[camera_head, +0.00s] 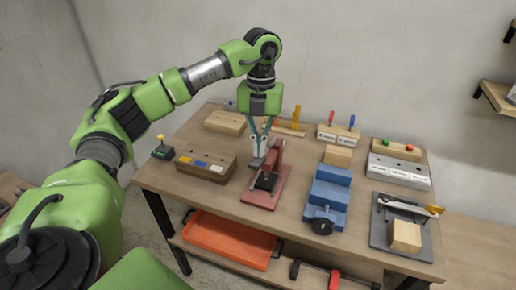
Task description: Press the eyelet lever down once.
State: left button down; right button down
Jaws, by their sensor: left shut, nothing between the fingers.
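The eyelet press is a red tool with a base plate (264,201) lying on the wooden table and a dark block on it. Its reddish lever (276,153) rises at the back of the base, tilted up. My left gripper (257,161) comes down from above with its fingers shut and empty. The fingertips are right beside the upper part of the lever, on its left in the picture. I cannot tell whether they touch it. The fingers hide part of the press behind them. My right gripper is not in view.
A wooden block with coloured labels (206,164) stands left of the press, and a blue vise (328,195) stands to its right. A grey plate (380,232) with a wooden block is at the far right. An orange tray (229,239) sits on the shelf below.

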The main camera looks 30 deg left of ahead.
pick_arm(q)
jog(key=shift+w+a+r+p, duration=0.3)
jog(key=shift+w+r, duration=0.15)
jog(key=shift+w, duration=0.15)
jog(key=shift+w+a+f, duration=0.1)
jog(key=shift+w+f, duration=0.05)
jog(key=shift+w, duration=0.15)
notch_tip(320, 180, up, 12)
jog(key=w, duration=0.1)
jog(key=shift+a, duration=0.25)
jog(key=shift+w, duration=0.1)
